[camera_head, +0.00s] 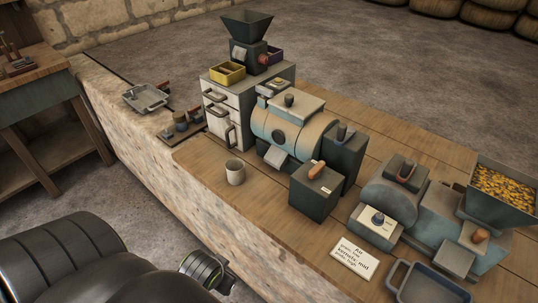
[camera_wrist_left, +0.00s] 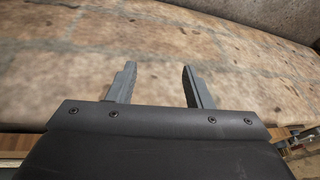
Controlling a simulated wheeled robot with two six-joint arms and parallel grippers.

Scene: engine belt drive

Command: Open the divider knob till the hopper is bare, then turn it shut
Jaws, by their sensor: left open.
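A dark hopper (camera_head: 503,190) full of yellow kernels stands on the blue-grey machine (camera_head: 430,225) at the far right. A wooden-topped knob (camera_head: 480,236) sits low on the machine's front, and a dark knob (camera_head: 378,219) sits on a pale plate to its left. I cannot tell which is the divider knob. A blue-grey tray (camera_head: 432,287) lies below the machine. My left gripper (camera_wrist_left: 157,70) is open and empty in the left wrist view, facing stone. Its fingers do not show in the head view. My right gripper is not in view.
A second hopper (camera_head: 247,25) tops a drawer cabinet (camera_head: 222,112) at the back.

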